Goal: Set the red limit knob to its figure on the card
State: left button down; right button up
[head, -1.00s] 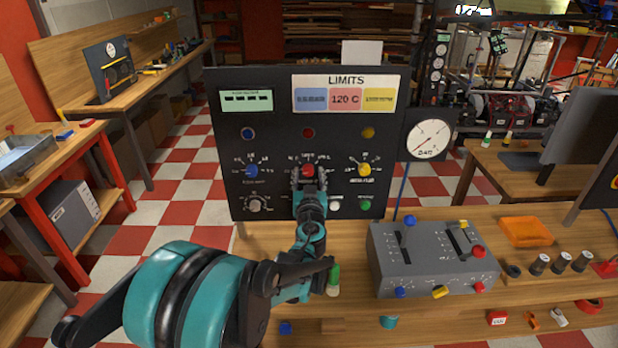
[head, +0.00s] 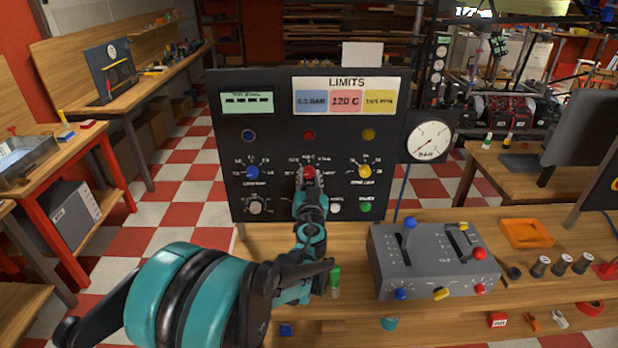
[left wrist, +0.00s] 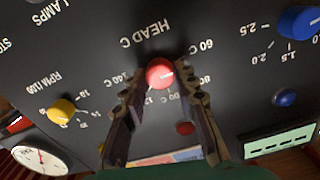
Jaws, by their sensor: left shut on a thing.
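The red limit knob (head: 309,172) is in the middle of the dark panel's dial row. It also shows in the left wrist view (left wrist: 160,73), upside down, under the label HEAD C, with figures from 60 C to 140 C around it. Its white mark points roughly right in that view, toward the 60–80 side. The LIMITS card (head: 345,97) tops the panel; its red field reads 120 C. My left gripper (head: 309,181) is shut on the red knob, a finger on each side (left wrist: 161,88). My right gripper is not in view.
A blue knob (head: 252,172) and a yellow knob (head: 365,171) flank the red one. A round gauge (head: 429,141) is at the panel's right. A grey control box (head: 434,262) with levers stands on the bench, right of my left arm.

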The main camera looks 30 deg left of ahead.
pick_arm(q)
jog(key=m, duration=2.1)
jog(key=shift+m, duration=0.3)
jog(key=m, duration=0.6)
jog(key=shift+m, duration=0.3)
jog(key=c, duration=1.2)
grip_release()
jog(key=shift+p, duration=0.3)
